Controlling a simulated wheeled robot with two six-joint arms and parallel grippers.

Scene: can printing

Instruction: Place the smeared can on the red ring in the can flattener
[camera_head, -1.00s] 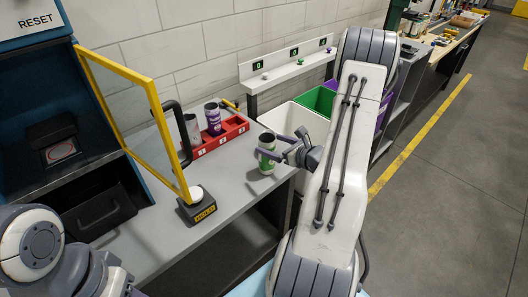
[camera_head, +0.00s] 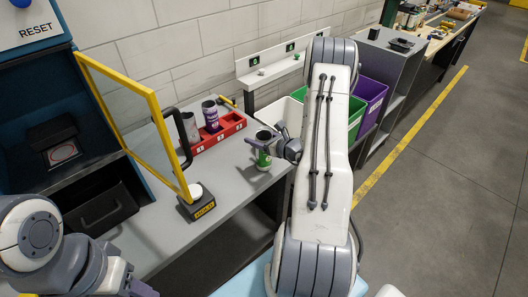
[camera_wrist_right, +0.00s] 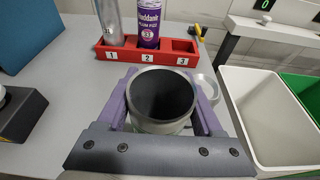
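I cannot make out a smear, or whether the can touches the table. The blue can flattener (camera_head: 35,95) is at the left, with its yellow-framed door (camera_head: 130,110) swung open. The red ring (camera_head: 62,152) lies inside on a dark block, uncovered.
A red rack (camera_head: 213,138) holds a grey can (camera_head: 190,127) and a purple can (camera_head: 211,116); slot 3 is empty. White (camera_wrist_right: 258,105), green and purple (camera_head: 371,98) bins stand right of the table.

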